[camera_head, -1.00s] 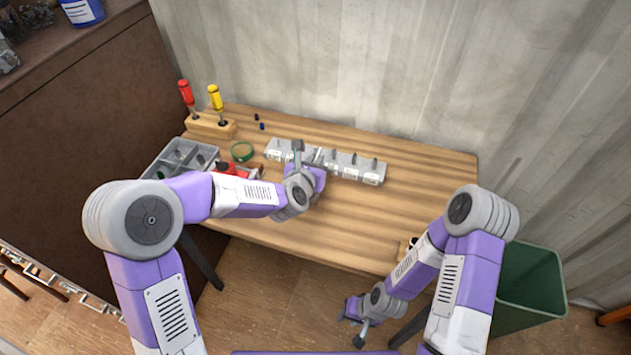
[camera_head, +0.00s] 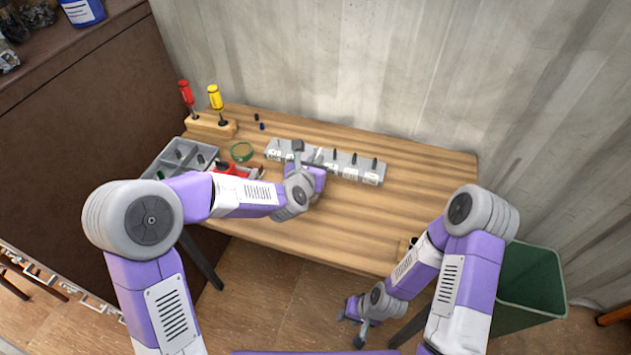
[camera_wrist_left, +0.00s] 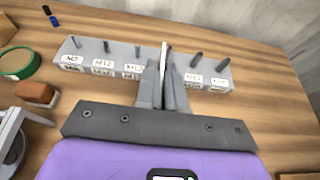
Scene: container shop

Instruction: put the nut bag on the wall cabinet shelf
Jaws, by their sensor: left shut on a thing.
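My left gripper (camera_wrist_left: 164,88) is over the table at a grey labelled rack, its fingers pointing toward the rack. It is shut on a thin white thing (camera_wrist_left: 163,58), seen edge-on between the fingers, which looks like the nut bag. In the head view the wrist mostly hides it; only a white sliver (camera_head: 318,156) shows by the rack. I cannot tell whether it touches the rack. My right gripper (camera_head: 354,322) hangs low in front of the table, its fingers apart and empty. No wall cabinet shelf can be made out.
The grey rack (camera_head: 343,171) holds several dark upright pegs. A grey compartment tray (camera_head: 172,160), green tape roll (camera_head: 242,151) and screwdriver block (camera_head: 208,127) are at the table's left. A brown cabinet (camera_head: 80,130) stands left, a green bin (camera_head: 530,285) right. The table's right part is clear.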

